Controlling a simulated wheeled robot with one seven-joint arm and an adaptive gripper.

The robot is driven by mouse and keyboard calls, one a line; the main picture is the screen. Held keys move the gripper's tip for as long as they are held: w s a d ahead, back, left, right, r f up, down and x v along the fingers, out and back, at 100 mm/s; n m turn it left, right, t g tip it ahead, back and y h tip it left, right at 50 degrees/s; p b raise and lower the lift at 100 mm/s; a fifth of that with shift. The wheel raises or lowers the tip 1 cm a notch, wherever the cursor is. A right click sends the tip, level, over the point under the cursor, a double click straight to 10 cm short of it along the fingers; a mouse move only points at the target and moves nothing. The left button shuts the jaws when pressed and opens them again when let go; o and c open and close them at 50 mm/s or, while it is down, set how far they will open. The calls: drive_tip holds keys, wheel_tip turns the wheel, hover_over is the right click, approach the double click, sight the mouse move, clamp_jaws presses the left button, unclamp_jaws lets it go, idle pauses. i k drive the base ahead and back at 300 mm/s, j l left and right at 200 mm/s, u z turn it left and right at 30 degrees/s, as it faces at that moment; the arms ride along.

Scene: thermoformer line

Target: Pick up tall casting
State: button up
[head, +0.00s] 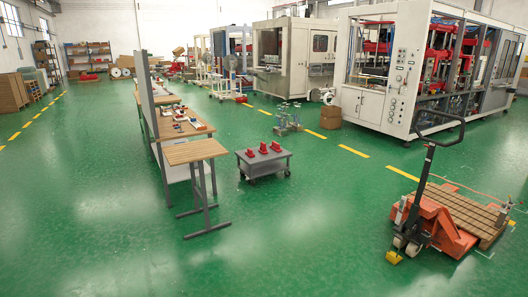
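The cart has dark wheels and stands a good way off on the green floor. My gripper is not in view.
A wood-topped stand (195,151) and a long workbench (165,122) with small items are left of the cart. An orange pallet jack (432,217) with a wooden pallet (465,208) is at the right. White machines (385,105) stand behind. The green floor in front is clear.

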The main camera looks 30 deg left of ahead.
sight(263, 150)
drive_tip(key=i+j+u, duration=0.4)
drive_tip(key=i+u, duration=0.2)
drive_tip(key=i, duration=0.2)
drive_tip(key=i+j+u, duration=0.1)
drive_tip(key=i+u, duration=0.3)
drive_tip(key=i, duration=3.25)
drive_tip(key=i+u, duration=0.1)
drive_tip(key=i, duration=1.4)
drive_tip(key=i+l, duration=0.1)
drive_tip(key=i, duration=1.45)
drive_tip(key=i+j, duration=0.1)
drive_tip(key=i, duration=0.2)
drive_tip(key=i+j+u, duration=0.1)
drive_tip(key=i, duration=0.2)
